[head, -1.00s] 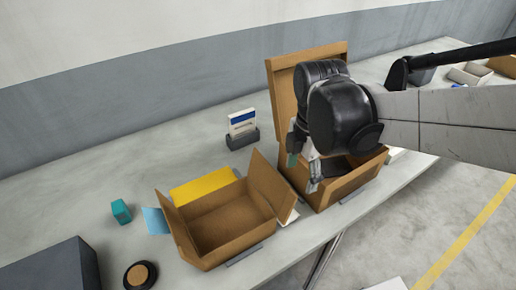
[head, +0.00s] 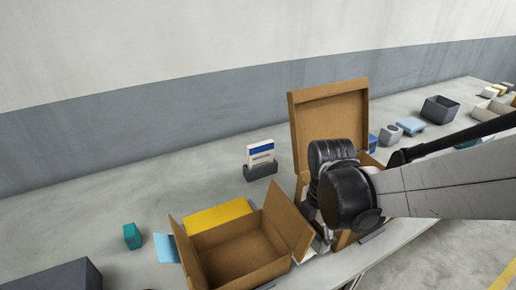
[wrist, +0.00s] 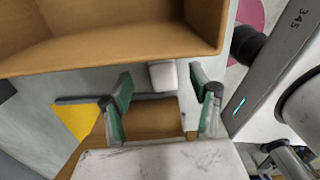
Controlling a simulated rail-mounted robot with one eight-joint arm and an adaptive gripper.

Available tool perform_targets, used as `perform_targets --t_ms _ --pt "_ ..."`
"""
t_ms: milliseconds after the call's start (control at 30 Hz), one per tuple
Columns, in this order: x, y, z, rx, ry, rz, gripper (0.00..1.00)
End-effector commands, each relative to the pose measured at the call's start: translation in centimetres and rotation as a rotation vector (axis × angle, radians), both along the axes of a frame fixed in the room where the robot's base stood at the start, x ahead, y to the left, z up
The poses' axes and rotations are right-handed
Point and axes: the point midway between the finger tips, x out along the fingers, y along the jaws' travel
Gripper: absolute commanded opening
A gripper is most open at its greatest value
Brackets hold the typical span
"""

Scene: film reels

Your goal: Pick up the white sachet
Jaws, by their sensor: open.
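A small white block-like item, likely the white sachet (wrist: 163,75), lies on the grey table beside a cardboard box in the wrist view. My gripper (wrist: 161,82) is open, with its green-padded fingers on either side of the white item, which shows near the fingertips. I cannot tell whether they touch it. In the head view, my black wrist hides most of the fingers between the two cardboard boxes. A bit of white, possibly the same item, shows low there.
An open cardboard box (head: 240,258) stands left of my wrist, and a lidded one (head: 330,118) stands behind it. The wrist view shows a box wall (wrist: 120,55) close to the fingers. A yellow sheet (head: 217,214), a teal block (head: 131,236) and a card holder (head: 260,171) stand leftward.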

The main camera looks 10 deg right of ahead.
Motion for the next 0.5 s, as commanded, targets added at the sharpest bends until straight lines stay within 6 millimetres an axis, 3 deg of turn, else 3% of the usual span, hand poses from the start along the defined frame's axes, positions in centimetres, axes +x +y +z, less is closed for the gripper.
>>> perform_targets --t_ms 300,500 --pt "-0.2 0.1 -4.0 0.0 0.0 0.0 0.57" --pt "-0.2 0.1 -4.9 0.0 0.0 0.0 0.57"
